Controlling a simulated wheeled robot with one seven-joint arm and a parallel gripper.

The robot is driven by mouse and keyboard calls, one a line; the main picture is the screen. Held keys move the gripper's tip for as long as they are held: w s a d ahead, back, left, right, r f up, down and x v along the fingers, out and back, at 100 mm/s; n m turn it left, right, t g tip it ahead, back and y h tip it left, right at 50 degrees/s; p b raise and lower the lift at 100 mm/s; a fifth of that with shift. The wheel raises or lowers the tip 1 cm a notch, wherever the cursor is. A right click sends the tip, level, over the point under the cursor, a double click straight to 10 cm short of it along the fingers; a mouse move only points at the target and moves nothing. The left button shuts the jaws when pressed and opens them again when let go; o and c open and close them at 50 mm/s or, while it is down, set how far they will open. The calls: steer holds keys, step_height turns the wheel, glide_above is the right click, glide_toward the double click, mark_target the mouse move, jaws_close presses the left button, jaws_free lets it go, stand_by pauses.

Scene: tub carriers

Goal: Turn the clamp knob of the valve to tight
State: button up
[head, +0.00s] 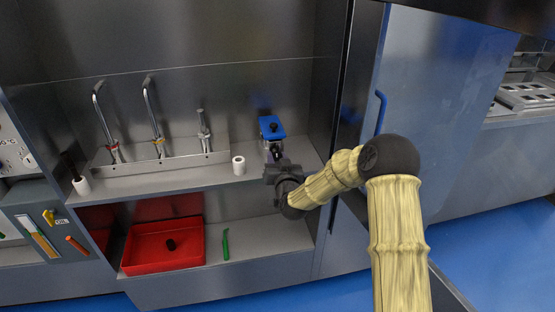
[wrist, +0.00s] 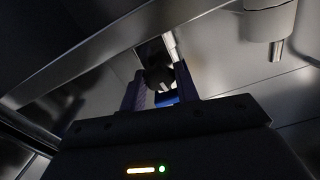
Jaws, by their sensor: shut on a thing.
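The valve (head: 271,126) has a blue body and stands on the upper shelf near its right end. Its black clamp knob (head: 276,149) faces the front, partly hidden by my gripper (head: 277,162). In the wrist view the dark round knob (wrist: 157,76) sits between the two fingers of my gripper (wrist: 160,88), with a bit of the blue body behind it. My gripper is shut on the knob. The knob's marking or turn position is too dark and small to read.
A white roll (head: 238,165) stands left of the valve. Several metal taps (head: 152,118) rise from a steel rail further left. A red tray (head: 163,246) and a green tool (head: 225,244) lie on the lower shelf. A steel side wall bounds the right.

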steer(key=shift+f+b, duration=0.1)
steer(key=shift+b, duration=0.2)
steer(key=shift+m+b, duration=0.35)
steer(key=shift+m, duration=0.45)
steer(key=o, duration=1)
steer(key=shift+s, duration=0.15)
steer(key=b+v, duration=0.1)
steer(key=v, duration=1.6)
steer(key=shift+d, duration=0.1)
